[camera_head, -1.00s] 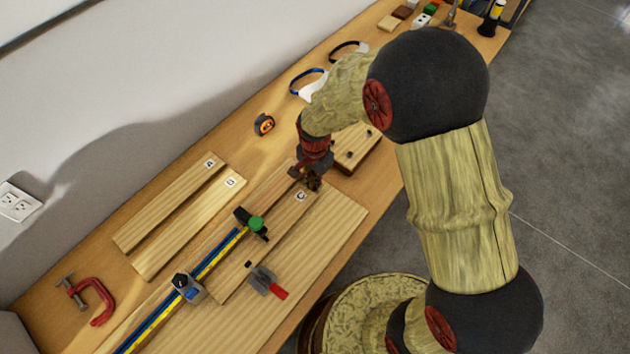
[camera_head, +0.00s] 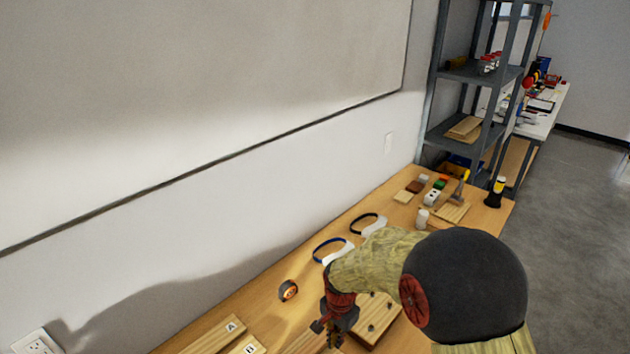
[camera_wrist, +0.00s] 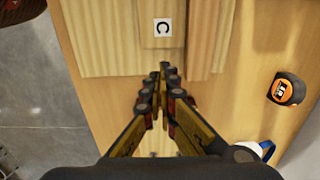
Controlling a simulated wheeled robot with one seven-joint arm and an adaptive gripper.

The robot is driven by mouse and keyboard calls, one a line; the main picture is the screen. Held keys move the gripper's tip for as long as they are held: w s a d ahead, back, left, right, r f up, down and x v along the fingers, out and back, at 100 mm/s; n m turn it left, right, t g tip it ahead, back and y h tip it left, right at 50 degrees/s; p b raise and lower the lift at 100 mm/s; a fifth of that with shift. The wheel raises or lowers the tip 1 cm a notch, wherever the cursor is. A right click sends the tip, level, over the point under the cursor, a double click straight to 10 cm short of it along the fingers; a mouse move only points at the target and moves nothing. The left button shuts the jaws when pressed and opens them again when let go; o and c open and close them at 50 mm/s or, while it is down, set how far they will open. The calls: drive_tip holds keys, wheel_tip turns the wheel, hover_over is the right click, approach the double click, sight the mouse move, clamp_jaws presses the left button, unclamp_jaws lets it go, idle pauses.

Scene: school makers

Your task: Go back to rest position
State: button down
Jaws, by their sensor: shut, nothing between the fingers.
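My gripper (camera_head: 338,338) is at the bottom of the head view, over the workbench (camera_head: 262,312), with part of my arm to its right. In the wrist view my gripper (camera_wrist: 164,72) shows its two fingers closed together at the tips with nothing between them. It points toward a wooden board labelled C (camera_wrist: 117,40), just short of the label in the picture. I cannot tell the exact height of the tips above the bench. The boards labelled A (camera_head: 232,328) and B (camera_head: 248,347) show at the bottom edge of the head view.
An orange and black tape measure (camera_head: 288,290) lies left of my gripper. Two pairs of goggles (camera_head: 335,249) (camera_head: 371,222) lie behind it. A drilled wooden block (camera_head: 378,322) is close to my arm. Small blocks and a hammer (camera_head: 460,187) are at the far end. A grey shelf (camera_head: 470,75) stands beyond.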

drive_tip(key=s+d+r+n+t, duration=0.2)
drive_tip(key=s+d+r+n, duration=0.1)
drive_tip(key=s+r, duration=0.4)
drive_tip(key=s+d+r+n+t+b, duration=0.1)
drive_tip(key=s+d+r+n, duration=0.2)
drive_tip(key=s+r, duration=0.3)
drive_tip(key=s+d+r+n+t, duration=0.2)
drive_tip(key=s+d+r, duration=0.3)
drive_tip(key=r, duration=1)
drive_tip(key=s, duration=0.2)
drive_tip(key=shift+s+n+t+b, duration=0.3)
drive_tip(key=shift+n+b, duration=0.05)
drive_tip(key=shift+n, duration=0.05)
drive_tip(key=shift+r, duration=0.1)
